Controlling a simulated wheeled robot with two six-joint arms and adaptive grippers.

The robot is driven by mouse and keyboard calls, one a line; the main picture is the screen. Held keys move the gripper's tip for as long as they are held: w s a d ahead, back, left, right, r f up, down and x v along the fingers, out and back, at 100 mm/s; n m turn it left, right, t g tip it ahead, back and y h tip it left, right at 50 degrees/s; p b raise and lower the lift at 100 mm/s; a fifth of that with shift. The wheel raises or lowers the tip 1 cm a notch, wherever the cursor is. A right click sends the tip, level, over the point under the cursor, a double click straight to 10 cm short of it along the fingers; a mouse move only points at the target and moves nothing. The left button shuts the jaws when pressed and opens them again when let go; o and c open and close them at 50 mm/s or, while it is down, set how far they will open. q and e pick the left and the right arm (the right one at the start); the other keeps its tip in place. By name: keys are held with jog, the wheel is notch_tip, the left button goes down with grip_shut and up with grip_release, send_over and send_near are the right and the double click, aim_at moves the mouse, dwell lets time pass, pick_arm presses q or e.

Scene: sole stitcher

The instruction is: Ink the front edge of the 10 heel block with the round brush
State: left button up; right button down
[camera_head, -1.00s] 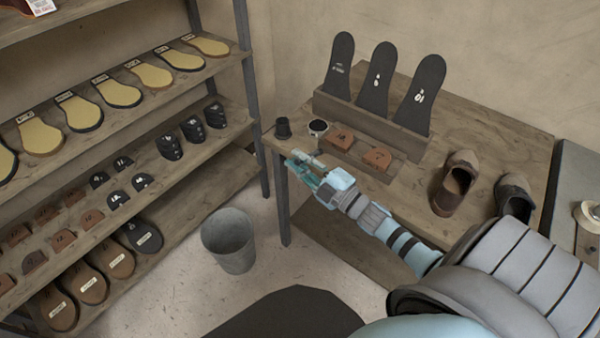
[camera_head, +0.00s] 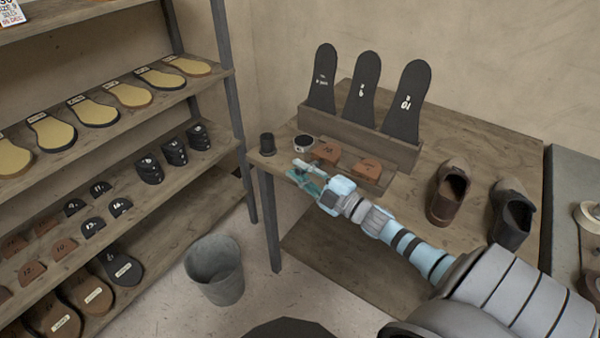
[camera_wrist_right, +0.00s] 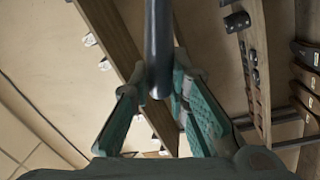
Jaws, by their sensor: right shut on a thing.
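Two brown heel blocks lie side by side on the wooden bench, a left block (camera_head: 326,152) and a right block (camera_head: 366,168). Their dark markings are too small to read, so I cannot tell which is the 10. My right gripper (camera_head: 305,180) is at the bench's front left edge, just in front of the left block. It is shut on the round brush, whose dark round handle (camera_wrist_right: 158,45) rises between the fingers in the right wrist view. The bristles cannot be made out. My left gripper is out of view.
A dark cup (camera_head: 266,145) and a round tin with a dark top (camera_head: 304,143) stand at the bench's left end. Several dark soles (camera_head: 361,88) stand in a rack behind the blocks. Brown (camera_head: 448,192) and dark (camera_head: 511,215) shoes are right. A bucket (camera_head: 214,270) stands on the floor.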

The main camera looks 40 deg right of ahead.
jog(key=shift+w+d, duration=0.15)
jog(key=shift+d, duration=0.25)
dwell(0.6)
jog(key=shift+b, duration=0.3)
